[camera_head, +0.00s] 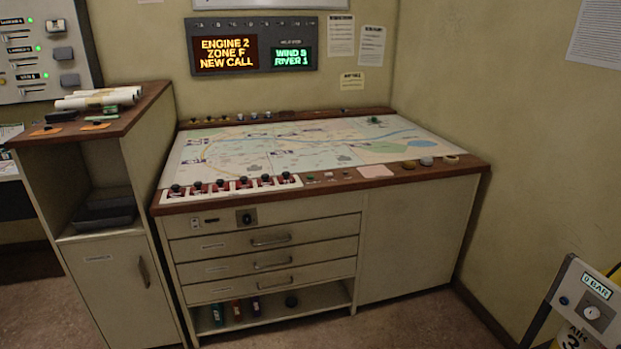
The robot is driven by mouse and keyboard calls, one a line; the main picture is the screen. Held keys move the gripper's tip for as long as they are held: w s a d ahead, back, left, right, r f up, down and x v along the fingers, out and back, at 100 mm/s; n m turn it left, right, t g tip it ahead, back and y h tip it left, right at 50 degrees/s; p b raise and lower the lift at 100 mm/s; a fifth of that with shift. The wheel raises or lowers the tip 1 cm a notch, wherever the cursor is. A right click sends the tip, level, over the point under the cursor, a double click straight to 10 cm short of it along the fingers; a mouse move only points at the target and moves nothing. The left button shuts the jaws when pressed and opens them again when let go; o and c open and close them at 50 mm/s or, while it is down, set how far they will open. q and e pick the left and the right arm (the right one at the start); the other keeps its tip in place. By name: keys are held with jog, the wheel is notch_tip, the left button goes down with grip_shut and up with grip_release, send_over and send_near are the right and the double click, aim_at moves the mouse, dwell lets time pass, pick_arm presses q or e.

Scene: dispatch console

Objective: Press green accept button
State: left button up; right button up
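A dispatch console (410,236) with a map top (290,145) stands in the middle of the camera_head view. On its wooden front edge, right of a row of red-and-white pieces with dark knobs (220,186), is a small green spot (311,178). It may be a button, but it is too small to tell and no label can be read. Another small green item (374,120) sits at the map's far edge. Neither of my grippers is in view.
A display (227,54) on the back wall reads "ENGINE 2 ZONE F NEW CALL". A cabinet (112,262) with rolled papers (98,98) stands at the left, below a switch panel (38,62) with green lights. A gauge panel (590,311) is at lower right. Floor shows in front.

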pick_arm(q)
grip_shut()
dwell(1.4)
